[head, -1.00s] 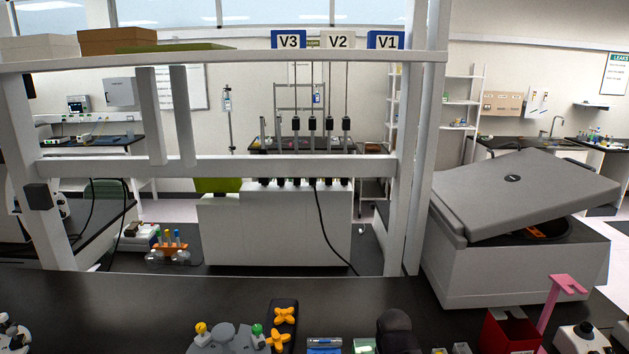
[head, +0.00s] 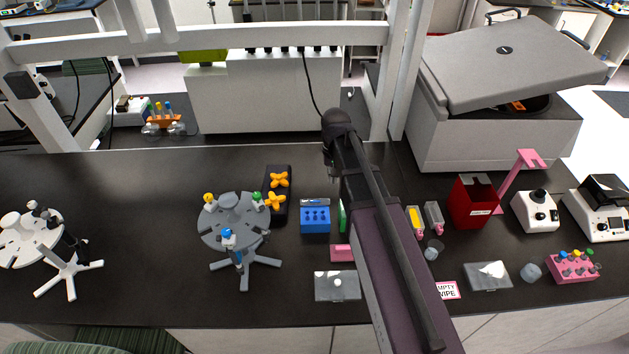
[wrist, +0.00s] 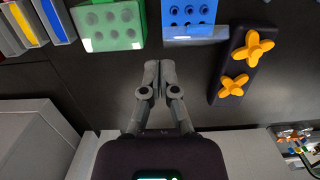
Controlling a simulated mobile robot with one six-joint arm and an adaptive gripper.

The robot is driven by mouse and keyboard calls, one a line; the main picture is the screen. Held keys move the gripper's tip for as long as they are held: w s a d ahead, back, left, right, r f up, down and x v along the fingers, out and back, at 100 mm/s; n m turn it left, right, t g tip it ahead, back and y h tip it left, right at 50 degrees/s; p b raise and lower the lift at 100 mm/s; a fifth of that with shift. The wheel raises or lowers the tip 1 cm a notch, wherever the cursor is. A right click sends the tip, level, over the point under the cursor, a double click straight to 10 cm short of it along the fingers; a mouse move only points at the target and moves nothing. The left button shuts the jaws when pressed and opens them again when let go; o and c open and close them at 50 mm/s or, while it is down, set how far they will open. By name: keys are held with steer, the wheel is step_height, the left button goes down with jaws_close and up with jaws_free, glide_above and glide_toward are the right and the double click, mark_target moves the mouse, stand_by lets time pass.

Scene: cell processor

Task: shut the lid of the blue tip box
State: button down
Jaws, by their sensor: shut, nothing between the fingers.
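The blue tip box (head: 315,220) sits on the black bench, left of my arm in the head view. Its rows of holes show from above, and its clear lid (head: 315,202) stands raised along the far edge. In the wrist view the blue box (wrist: 188,12) is at the top, with the lid (wrist: 195,33) along its lower edge, nearest my gripper. My gripper (wrist: 157,66) is shut and empty, pointing toward the gap between the blue box and a green box, apart from both. In the head view, my arm partly hides the gripper.
The green box (wrist: 108,26) stands close beside the blue one. A black block with orange knobs (head: 277,190) and a grey pipette carousel (head: 232,222) stand to the left. A white rack frame (head: 200,45) crosses behind the bench. Bare bench lies behind the boxes.

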steer(key=w+a+r+p, duration=0.3)
steer(key=w+a+r, duration=0.2)
steer(key=shift+a+r+g+p, duration=0.2)
steer(key=shift+a+g+p, duration=0.1)
steer(key=shift+p, duration=0.1)
steer(key=shift+d+f, duration=0.1)
steer(key=shift+f, duration=0.1)
steer(key=b, duration=1)
glide_toward(315, 201)
steer(key=w+f, duration=0.1)
steer(key=f, duration=0.1)
steer(key=w+f, duration=0.2)
steer(key=f, duration=0.1)
steer(key=shift+w+f, duration=0.2)
steer(key=shift+f, duration=0.1)
steer(key=shift+s+f, duration=0.2)
steer(key=shift+f, duration=0.1)
steer(key=shift+s+f+b, duration=0.4)
steer(key=shift+s+b, duration=0.15)
steer(key=shift+s, duration=0.2)
steer(key=shift+s+f+b, duration=0.4)
steer(key=shift+s+b, duration=0.15)
steer(key=shift+s, duration=0.15)
steer(key=shift+s+f, duration=0.1)
steer(key=shift+s, duration=0.1)
